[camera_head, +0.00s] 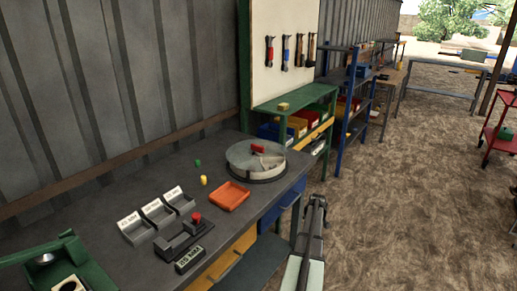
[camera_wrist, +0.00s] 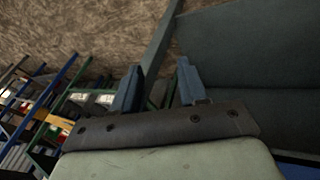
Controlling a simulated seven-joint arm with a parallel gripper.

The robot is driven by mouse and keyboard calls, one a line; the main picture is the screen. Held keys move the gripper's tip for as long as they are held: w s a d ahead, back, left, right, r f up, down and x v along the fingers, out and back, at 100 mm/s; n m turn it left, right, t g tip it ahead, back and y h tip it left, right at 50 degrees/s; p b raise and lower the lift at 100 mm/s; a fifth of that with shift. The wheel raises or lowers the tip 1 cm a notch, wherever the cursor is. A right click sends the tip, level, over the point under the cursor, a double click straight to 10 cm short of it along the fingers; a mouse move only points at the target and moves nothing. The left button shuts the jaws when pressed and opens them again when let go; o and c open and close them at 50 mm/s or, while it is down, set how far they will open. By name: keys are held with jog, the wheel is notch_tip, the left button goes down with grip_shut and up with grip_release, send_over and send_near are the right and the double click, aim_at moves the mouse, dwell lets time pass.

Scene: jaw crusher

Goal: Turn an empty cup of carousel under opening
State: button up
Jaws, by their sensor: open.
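The carousel (camera_head: 240,160) is a round grey drum with a red block on top, near the right end of the dark workbench (camera_head: 110,185). Pale wedge-shaped parts show on its top; which one is the opening, and what each cup holds, is too small to tell. My gripper (camera_head: 316,203) is in front of the bench's right end, to the right of and lower in the picture than the carousel, apart from it. In the wrist view, my gripper (camera_wrist: 158,82) shows two separated blue fingers with nothing between them. The carousel is not recognisable there.
An orange tray (camera_head: 229,197), a green piece (camera_head: 197,162) and a yellow piece (camera_head: 203,180) are left of the carousel. Labelled grey bins (camera_head: 158,212) and a red-knobbed device (camera_head: 184,238) stand nearer. A green shelf (camera_head: 290,95) with coloured bins stands behind. Open ground lies right.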

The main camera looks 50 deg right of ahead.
jog(key=s+d+r+h, duration=0.2)
jog(key=s+d+r, duration=0.3)
jog(key=r, duration=0.3)
jog(key=s+d+r+h, duration=0.1)
jog(key=s+d+r, duration=0.35)
jog(key=r, duration=0.45)
notch_tip(320, 180, up, 29)
jog(key=n+t+y, duration=0.2)
jog(key=y, duration=0.6)
send_over(258, 146)
jog(key=s, duration=0.5)
jog(key=x, duration=0.9)
jog(key=d+x, duration=0.1)
jog(key=x, duration=0.3)
jog(key=shift+w+f, duration=0.1)
jog(key=shift+f, duration=0.25)
jog(key=shift+c, duration=0.2)
grip_shut()
